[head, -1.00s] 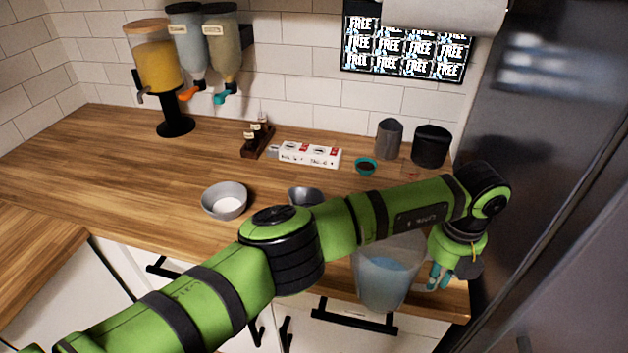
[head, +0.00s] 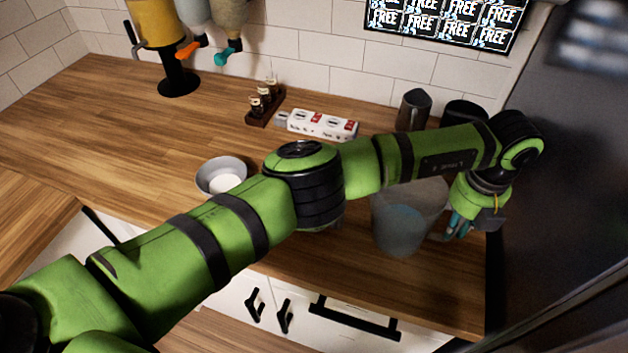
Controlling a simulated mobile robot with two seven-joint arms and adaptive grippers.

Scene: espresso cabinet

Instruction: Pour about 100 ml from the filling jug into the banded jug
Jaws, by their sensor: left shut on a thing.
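A large clear jug with bluish liquid in its lower part (head: 400,230), which I take for the filling jug, is at the right end of the counter. My left gripper (head: 458,228) is shut on its right side, and the jug looks about upright. My left arm crosses in front and hides the upper part of the jug. Whether the jug touches the counter I cannot tell. I see no jug with a clear band, so the banded jug cannot be made out. My right gripper is not in view.
A grey bowl with white contents (head: 222,177) stands left of my arm. A grey metal pitcher (head: 413,110) and a black container (head: 464,113) stand at the back right. A white-and-red box (head: 322,124) lies by the wall. The left counter (head: 120,140) is clear.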

